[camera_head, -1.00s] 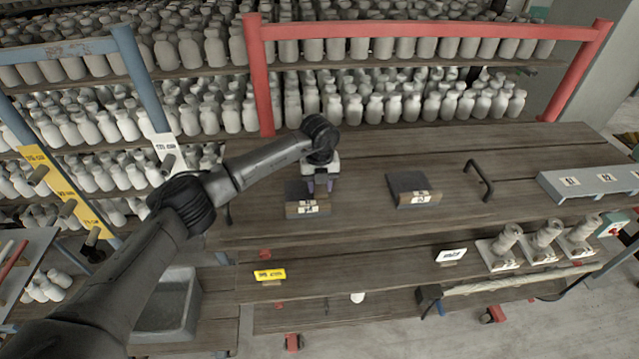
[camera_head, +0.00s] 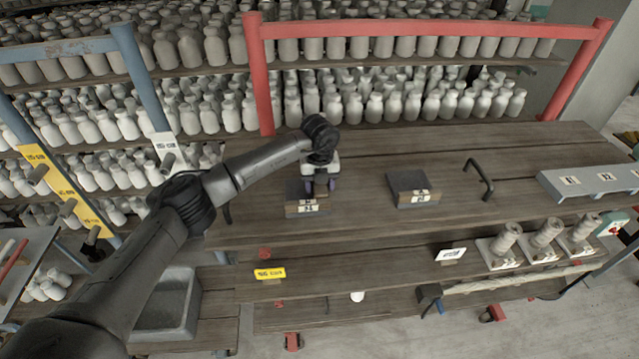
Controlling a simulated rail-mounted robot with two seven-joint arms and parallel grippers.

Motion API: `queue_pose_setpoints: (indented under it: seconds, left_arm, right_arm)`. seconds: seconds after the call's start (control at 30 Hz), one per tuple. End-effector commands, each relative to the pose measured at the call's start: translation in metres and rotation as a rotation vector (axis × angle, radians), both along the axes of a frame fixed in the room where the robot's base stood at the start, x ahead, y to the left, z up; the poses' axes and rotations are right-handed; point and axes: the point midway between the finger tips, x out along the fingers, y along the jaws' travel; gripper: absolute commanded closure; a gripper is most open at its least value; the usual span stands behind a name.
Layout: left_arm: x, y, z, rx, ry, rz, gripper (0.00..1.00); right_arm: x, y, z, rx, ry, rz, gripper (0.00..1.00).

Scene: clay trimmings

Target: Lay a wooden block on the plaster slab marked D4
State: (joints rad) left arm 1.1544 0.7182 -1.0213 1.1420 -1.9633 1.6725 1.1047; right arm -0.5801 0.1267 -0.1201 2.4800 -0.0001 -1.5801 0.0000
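Two dark, flat slabs lie on the long plank table, a left slab (camera_head: 294,193) and a right slab (camera_head: 407,182). Each has a white label on its brownish front edge, and the characters are too small to read surely, so I cannot tell which is D4. My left gripper (camera_head: 320,187) points down over the right part of the left slab, close to its label. Its dark purplish fingers are small and partly shadowed; whether they hold anything is unclear. I cannot make out a separate wooden block. My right gripper is out of view.
A dark bent handle (camera_head: 479,178) stands right of the right slab. A grey labelled rail (camera_head: 590,182) lies at the far right. Bottle shelves stand behind.

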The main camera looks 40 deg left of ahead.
Motion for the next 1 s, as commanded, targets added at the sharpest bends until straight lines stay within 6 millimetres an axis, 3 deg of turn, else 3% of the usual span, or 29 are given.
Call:
queue_pose_setpoints:
  seconds: [0.13, 0.47, 0.67, 1.0]
  left_arm:
    - [0.000, 0.000, 0.000, 0.000, 0.000, 0.000, 0.33]
    - [0.000, 0.000, 0.005, 0.000, -0.001, 0.000, 0.32]
    - [0.001, 0.000, 0.033, 0.000, -0.006, 0.000, 0.32]
    - [0.001, 0.000, 0.099, -0.001, -0.004, 0.000, 0.32]
  right_arm:
    - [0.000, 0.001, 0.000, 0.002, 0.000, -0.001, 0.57]
    - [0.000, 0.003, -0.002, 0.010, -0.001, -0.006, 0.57]
    - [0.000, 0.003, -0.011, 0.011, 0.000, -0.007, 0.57]
    - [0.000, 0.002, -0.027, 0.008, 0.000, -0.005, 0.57]
